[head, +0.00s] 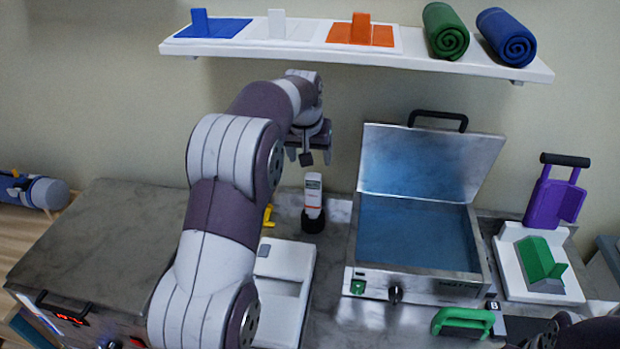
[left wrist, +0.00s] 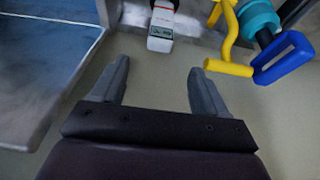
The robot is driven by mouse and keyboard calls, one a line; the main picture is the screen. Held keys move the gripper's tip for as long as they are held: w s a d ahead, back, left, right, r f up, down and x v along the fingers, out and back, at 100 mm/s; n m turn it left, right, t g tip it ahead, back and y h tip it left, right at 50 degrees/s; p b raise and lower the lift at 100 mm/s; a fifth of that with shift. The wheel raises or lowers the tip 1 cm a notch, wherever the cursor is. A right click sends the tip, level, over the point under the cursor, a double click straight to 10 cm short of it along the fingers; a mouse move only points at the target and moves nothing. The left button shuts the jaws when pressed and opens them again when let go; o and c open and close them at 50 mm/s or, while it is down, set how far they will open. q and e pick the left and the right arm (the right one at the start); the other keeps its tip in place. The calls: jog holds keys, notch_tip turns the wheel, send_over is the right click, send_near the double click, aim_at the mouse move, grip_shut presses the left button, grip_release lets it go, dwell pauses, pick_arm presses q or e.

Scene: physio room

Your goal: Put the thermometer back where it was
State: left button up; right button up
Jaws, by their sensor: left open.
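The thermometer (head: 313,189), white with an orange band, stands upright in a small black holder (head: 312,222) on the counter, left of the open steel bath. It also shows at the top of the left wrist view (left wrist: 161,32), beyond the fingertips. My left gripper (head: 308,156) is open and empty, above the thermometer and apart from it. Its two spread fingers also show in the left wrist view (left wrist: 159,70). The holder's inside is hidden. My right gripper is not in view; only a dark part of my own body shows at the bottom right.
The steel bath (head: 351,243) with blue water and a raised lid stands right of the thermometer. A yellow hooked object (head: 268,216) stands close on its left, partly behind my arm. A shelf (head: 300,50) with rolled towels hangs above. A green handle (head: 462,322) lies in front.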

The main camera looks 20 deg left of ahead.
pick_arm(q)
jog(key=s+d+f+m+g, duration=0.1)
jog(key=s+d+f, duration=0.2)
jog(key=s, duration=0.6)
jog(key=s+d+f+m, duration=0.1)
jog(key=s+d+f, duration=0.3)
jog(key=s, duration=0.6)
jog(key=s+d+f+m+g+h, duration=0.1)
jog(key=s+d+f, duration=0.3)
jog(key=s, duration=0.6)
jog(key=shift+f+g, duration=0.3)
